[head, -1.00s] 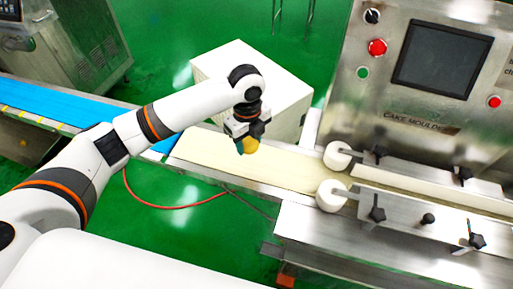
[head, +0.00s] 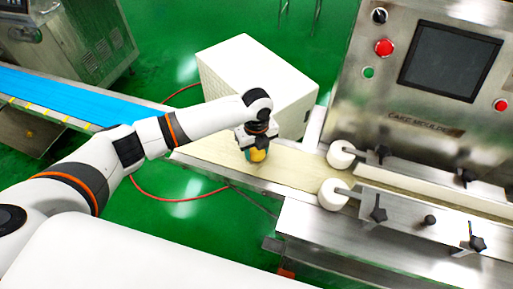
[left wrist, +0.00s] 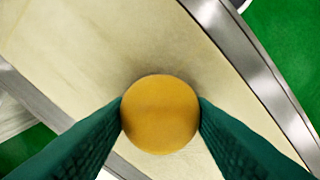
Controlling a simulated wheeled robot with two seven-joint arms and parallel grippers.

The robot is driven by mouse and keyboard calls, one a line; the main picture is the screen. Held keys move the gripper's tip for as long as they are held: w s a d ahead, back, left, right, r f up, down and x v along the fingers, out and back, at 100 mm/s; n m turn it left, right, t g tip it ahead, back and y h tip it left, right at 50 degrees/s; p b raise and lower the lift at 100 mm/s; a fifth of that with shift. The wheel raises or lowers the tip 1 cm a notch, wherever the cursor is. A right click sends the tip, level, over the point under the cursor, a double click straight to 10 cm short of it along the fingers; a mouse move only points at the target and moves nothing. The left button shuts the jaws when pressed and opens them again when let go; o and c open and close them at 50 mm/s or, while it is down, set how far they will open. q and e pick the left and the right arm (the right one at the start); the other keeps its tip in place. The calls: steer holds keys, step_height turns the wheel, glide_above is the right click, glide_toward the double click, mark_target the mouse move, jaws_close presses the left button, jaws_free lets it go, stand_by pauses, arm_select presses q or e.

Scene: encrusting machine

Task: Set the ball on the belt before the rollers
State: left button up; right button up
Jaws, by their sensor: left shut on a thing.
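The ball (left wrist: 160,115) is yellow-orange and sits between the two green fingers of my left gripper (left wrist: 160,122) in the left wrist view. In the head view the ball (head: 257,155) shows under the gripper, over the cream belt (head: 290,168). The left gripper is shut on it. A dark shadow lies on the belt beside the ball; I cannot tell whether the ball touches the belt. The two white rollers (head: 341,154) (head: 332,194) stand to the right of the gripper, at the machine's inlet. My right gripper is not in view.
The steel machine (head: 400,120) with a dark screen, buttons and black knobs stands at the right. A white box (head: 255,75) is behind the belt. A blue conveyor (head: 70,95) is at the left. The belt between ball and rollers is clear.

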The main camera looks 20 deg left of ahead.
arm_select(q)
steer(key=o, duration=1)
step_height(320, 180, up, 12)
steer(key=shift+r+b, duration=0.1)
steer(key=shift+b, duration=0.2)
